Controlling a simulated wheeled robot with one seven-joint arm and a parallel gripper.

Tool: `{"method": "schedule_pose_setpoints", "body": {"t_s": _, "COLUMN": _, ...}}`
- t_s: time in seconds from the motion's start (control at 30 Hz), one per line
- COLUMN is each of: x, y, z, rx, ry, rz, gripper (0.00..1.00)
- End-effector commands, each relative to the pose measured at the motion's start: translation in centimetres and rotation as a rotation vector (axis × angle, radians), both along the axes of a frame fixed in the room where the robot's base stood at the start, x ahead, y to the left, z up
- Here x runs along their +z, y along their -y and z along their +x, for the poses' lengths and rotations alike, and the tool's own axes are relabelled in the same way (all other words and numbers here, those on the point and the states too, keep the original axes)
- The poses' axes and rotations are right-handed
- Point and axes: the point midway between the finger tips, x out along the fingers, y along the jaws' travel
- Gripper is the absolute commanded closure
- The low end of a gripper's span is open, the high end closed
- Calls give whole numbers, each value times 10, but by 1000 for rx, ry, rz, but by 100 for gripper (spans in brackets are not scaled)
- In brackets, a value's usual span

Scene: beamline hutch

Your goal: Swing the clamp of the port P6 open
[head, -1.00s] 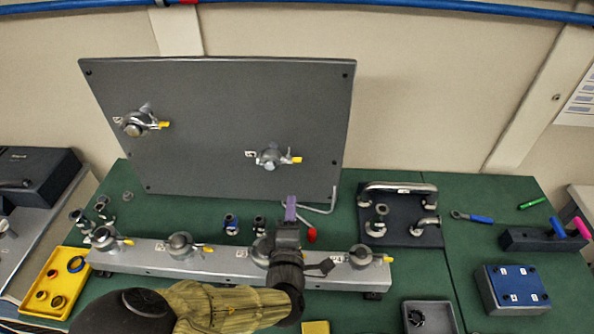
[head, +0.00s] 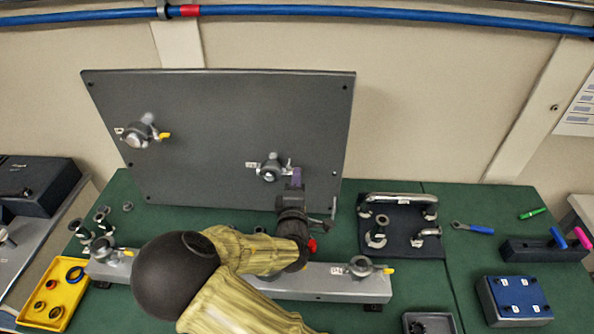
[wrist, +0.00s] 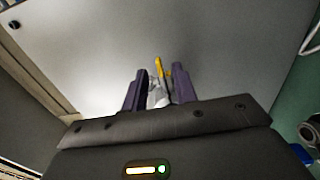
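The panel's right port, with its silver clamp (head: 269,168), is on the upright grey panel (head: 210,110). Its label is too small to read with certainty. My gripper (head: 297,176) is at the clamp's right side, where its purple fingers cover the yellow lever. In the wrist view, the yellow lever (wrist: 160,68) and silver clamp metal show between the two spread fingers (wrist: 158,90). The gripper looks open around the lever; I see no clear contact. The panel's other port (head: 140,133) sits at upper left with its yellow lever pointing right.
A grey rail (head: 325,285) with more clamped ports runs below, partly hidden by my arm. A dark plate with metal fittings (head: 372,250) is at right. A yellow tray (head: 75,297) is at left.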

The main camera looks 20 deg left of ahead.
Motion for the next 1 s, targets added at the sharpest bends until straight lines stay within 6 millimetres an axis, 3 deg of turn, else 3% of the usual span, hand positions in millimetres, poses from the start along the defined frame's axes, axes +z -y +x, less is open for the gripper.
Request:
{"method": "schedule_pose_setpoints", "body": {"t_s": 0.2, "x": 1, "y": -5, "z": 23, "rx": 0, "ry": 0, "rz": -1, "gripper": 72}}
{"method": "schedule_pose_setpoints", "body": {"t_s": 0.5, "x": -1, "y": -6, "z": 25, "rx": 1, "ry": 0, "rz": 0, "gripper": 72}}
{"method": "schedule_pose_setpoints", "body": {"t_s": 0.67, "x": 0, "y": -6, "z": 25, "rx": 1, "ry": 0, "rz": 0, "gripper": 100}}
{"method": "schedule_pose_setpoints", "body": {"t_s": 1.0, "x": 0, "y": -5, "z": 25, "rx": -1, "ry": 0, "rz": -3, "gripper": 100}}
